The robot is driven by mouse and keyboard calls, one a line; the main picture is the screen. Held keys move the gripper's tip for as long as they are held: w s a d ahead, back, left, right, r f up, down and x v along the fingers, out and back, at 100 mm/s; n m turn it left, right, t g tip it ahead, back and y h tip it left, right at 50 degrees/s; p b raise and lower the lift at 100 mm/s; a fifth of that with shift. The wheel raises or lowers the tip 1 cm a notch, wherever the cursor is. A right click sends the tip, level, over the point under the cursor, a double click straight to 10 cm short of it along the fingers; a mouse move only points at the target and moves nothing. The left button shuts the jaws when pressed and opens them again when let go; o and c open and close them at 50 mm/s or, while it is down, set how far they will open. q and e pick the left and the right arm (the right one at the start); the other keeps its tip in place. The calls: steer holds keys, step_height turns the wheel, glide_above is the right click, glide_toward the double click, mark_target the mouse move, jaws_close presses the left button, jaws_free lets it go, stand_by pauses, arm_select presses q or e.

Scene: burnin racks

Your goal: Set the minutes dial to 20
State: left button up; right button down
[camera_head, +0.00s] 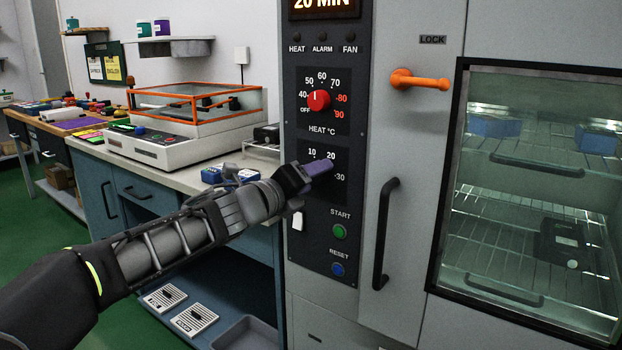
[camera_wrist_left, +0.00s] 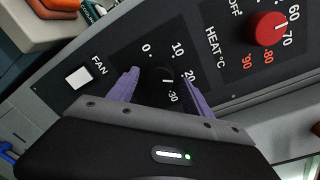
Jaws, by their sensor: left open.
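The minutes dial (camera_wrist_left: 157,82) is a black knob on the dark panel. In the left wrist view its white pointer mark faces the 20 side of its scale of 0, 10, 20 and 30. In the head view my left gripper (camera_head: 318,168) covers the dial. The gripper's purple fingers (camera_wrist_left: 160,88) are open, one on each side of the knob; I cannot tell whether they touch it. The display (camera_head: 320,5) above reads "20 MIN". My right gripper is not in view.
The red heat dial (camera_head: 318,100) is just above. The green start button (camera_head: 340,232) and blue reset button (camera_head: 338,270) are below. A white fan switch (camera_wrist_left: 78,77) sits beside the minutes dial. An orange lock handle (camera_head: 418,80) and a black door handle (camera_head: 385,233) stick out at right.

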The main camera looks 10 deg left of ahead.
arm_select(q)
steer(key=p+v, duration=0.1)
steer(key=v, duration=0.6)
steer(key=shift+s+a, duration=0.15)
steer(key=shift+s, duration=0.2)
